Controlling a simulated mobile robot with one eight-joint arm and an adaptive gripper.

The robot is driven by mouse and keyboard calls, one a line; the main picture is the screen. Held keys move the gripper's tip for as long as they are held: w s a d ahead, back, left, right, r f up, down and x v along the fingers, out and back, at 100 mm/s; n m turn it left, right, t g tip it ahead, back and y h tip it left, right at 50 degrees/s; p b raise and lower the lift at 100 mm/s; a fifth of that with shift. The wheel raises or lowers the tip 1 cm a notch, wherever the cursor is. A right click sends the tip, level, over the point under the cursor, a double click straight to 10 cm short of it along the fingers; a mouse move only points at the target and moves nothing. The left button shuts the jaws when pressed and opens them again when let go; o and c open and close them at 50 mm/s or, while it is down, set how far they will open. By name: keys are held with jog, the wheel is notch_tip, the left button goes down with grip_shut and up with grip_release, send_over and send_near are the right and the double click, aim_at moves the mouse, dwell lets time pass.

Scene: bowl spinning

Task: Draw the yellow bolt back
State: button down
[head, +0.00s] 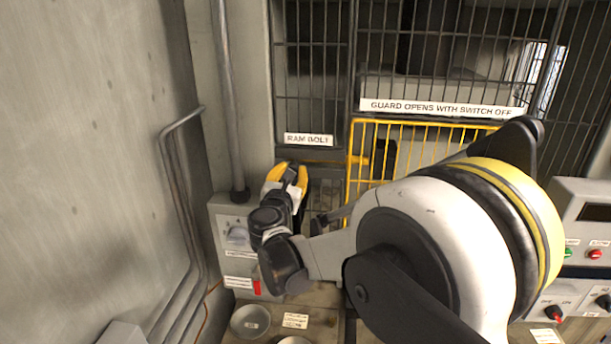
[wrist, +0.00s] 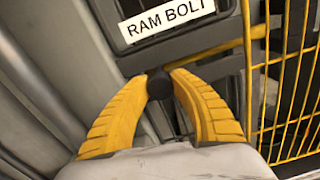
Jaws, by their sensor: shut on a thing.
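The yellow bolt (wrist: 218,51) is a slim bar under the "RAM BOLT" label (wrist: 166,20) in the wrist view. It runs right toward the yellow guard and also shows in the head view (head: 326,162). A round black knob (wrist: 159,86) is at the bolt's left end. My gripper (wrist: 161,84) has its yellow fingers closed on the two sides of the knob. In the head view my gripper (head: 288,172) is just below the label, at the left end of the bar. The fingers hide the knob there.
The yellow barred guard (head: 362,160) stands right of the bolt, under a sign. A grey switch box (head: 232,214) and pipes (head: 175,180) are on the left. Bowls (head: 250,321) sit on the bench below. A control panel (head: 590,225) is at the right.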

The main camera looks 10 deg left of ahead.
jog(key=shift+a+r, duration=0.1)
jog(key=shift+a, duration=0.1)
jog(key=c, duration=1.4)
grip_release()
jog(key=o, duration=0.3)
jog(key=shift+o, duration=0.2)
jog(key=shift+a, duration=0.15)
jog(key=shift+s, duration=0.15)
jog(key=s, duration=1.1)
jog(key=shift+s+a, duration=0.3)
jog(key=shift+s, duration=0.05)
